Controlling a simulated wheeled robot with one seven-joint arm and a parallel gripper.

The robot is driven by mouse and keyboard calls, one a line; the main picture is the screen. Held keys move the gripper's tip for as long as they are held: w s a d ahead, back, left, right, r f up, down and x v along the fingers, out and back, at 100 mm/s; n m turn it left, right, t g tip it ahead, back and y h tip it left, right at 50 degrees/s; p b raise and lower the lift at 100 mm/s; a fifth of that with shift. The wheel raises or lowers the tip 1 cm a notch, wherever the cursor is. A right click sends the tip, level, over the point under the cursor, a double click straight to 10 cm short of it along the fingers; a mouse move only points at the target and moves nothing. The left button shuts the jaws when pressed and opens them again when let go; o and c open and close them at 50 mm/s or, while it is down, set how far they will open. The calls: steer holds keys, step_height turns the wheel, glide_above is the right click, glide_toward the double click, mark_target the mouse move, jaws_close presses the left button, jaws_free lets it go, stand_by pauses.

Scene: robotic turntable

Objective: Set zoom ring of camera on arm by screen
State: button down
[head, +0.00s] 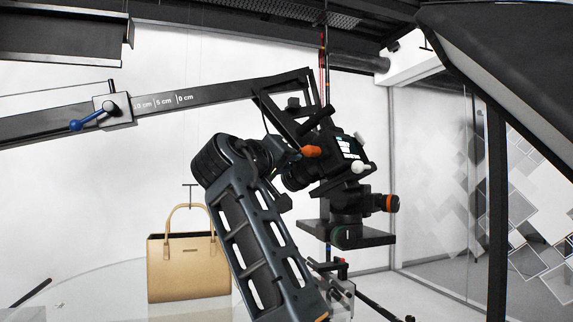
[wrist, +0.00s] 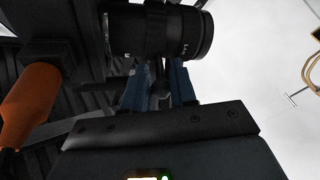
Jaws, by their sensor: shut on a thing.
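The camera (head: 348,150) hangs on the boom arm in the head view, its lit screen facing right. Its black lens (head: 298,178) points to the lower left and is partly hidden by my arm. In the wrist view the lens (wrist: 193,33) lies across the top, with white markings near its front. The zoom ring (wrist: 155,28) is a dark band around the lens barrel. My gripper (wrist: 158,82) reaches up to it with blue-grey fingers and is shut on it. The fingertips are hard to make out against the dark lens. In the head view the fingers are hidden.
An orange-ended lever (head: 311,152) sits close to my wrist and also shows in the wrist view (wrist: 30,100). The boom arm (head: 215,94) crosses above. A mount plate (head: 350,236) is below the camera. A tan handbag (head: 188,268) stands on the glass turntable (head: 100,285).

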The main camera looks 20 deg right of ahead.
steer(key=f+n+t+b, duration=0.1)
steer(key=t+b, duration=0.1)
steer(key=n+t+b, duration=0.1)
steer(key=t+b, duration=0.1)
steer(key=shift+s+f+n, duration=0.3)
steer(key=shift+s+f, duration=0.1)
steer(key=c, duration=1)
jaws_free()
steer(key=shift+b+v, duration=0.9)
steer(key=shift+v, duration=3)
